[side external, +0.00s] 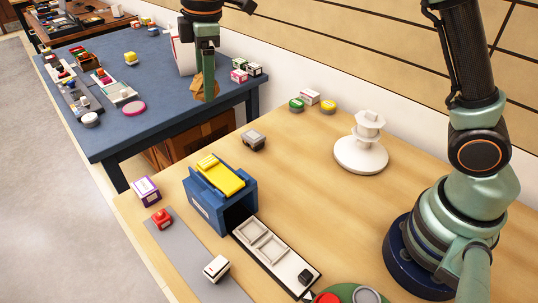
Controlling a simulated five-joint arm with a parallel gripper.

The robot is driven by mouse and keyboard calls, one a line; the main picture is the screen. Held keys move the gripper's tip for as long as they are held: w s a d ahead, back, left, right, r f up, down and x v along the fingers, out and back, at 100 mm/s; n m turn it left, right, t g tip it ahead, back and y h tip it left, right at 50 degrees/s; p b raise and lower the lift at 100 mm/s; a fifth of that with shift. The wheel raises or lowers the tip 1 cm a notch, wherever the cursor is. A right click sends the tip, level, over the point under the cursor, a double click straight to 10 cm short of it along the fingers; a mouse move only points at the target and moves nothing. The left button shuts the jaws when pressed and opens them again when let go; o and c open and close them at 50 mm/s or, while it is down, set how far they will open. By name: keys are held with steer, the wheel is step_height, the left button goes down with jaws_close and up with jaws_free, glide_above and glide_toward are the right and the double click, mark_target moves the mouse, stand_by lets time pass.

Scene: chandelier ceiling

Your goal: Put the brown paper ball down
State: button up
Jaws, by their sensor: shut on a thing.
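The brown paper ball (197,84) is a small crumpled tan lump in the upper middle of the side external view. My gripper (208,88) points down over the near right part of the blue table and is shut on the ball. A green finger hides part of the ball. I cannot tell whether the ball touches the blue table (140,132) or hangs just above it.
A white box (183,56) stands behind the gripper, and small boxes (240,76) lie to its right. A pink disc (134,108) is to the left. The near wooden table holds a blue holder (205,203) and a white stand (361,154).

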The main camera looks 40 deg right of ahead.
steer(key=s+d+f+m, duration=0.1)
steer(key=s+d+f, duration=0.2)
steer(key=s+d, duration=0.9)
steer(key=f, duration=0.6)
steer(key=s+a+f, duration=0.1)
steer(key=f, duration=1.2)
steer(key=shift+s+a+f, duration=0.2)
steer(key=shift+s+a, duration=0.1)
steer(key=shift+a, duration=0.05)
steer(key=shift+f, duration=0.1)
steer(key=o, duration=1.3)
